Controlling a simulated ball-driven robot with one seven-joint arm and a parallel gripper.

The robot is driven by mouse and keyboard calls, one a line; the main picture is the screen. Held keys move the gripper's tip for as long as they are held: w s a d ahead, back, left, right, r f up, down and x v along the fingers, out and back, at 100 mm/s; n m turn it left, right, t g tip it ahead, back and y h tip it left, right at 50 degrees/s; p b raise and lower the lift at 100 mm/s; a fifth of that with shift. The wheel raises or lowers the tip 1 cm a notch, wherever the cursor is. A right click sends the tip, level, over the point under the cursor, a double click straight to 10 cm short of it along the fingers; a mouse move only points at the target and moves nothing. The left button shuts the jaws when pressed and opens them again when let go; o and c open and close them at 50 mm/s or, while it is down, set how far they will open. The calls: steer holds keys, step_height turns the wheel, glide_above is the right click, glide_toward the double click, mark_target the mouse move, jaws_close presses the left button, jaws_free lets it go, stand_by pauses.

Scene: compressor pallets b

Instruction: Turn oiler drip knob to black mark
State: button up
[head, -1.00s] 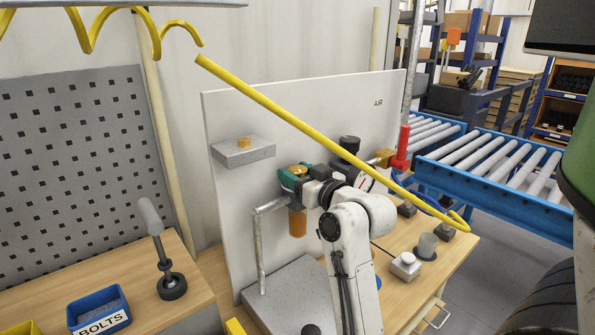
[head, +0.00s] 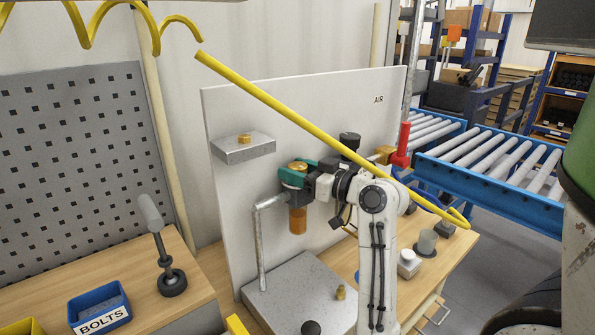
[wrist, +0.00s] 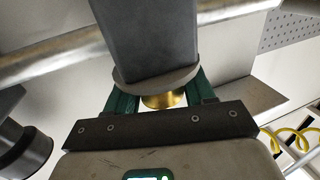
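The oiler has a brass knob (head: 298,166) on top and an amber bowl (head: 298,219) below, in front of the white panel. My gripper (head: 294,178) has green fingers at the knob's level, around it. In the wrist view the brass knob (wrist: 163,100) shows between the two fingers of my gripper (wrist: 162,96), under a grey disc and dark body. Thin pale slits show beside the knob, so I cannot tell whether the fingers press on it. I cannot make out the black mark in either view.
A yellow hose (head: 290,113) slants across in front of the panel (head: 240,108). A grey pipe (head: 260,245) stands left of the bowl. A red handle (head: 402,147) is to the right. A blue bolts bin (head: 99,308) sits on the left bench.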

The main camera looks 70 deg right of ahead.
steer(key=o, duration=0.3)
steer(key=b+v, duration=0.2)
steer(key=v, duration=0.8)
steer(key=shift+s+b, duration=0.3)
steer(key=shift+s, duration=0.1)
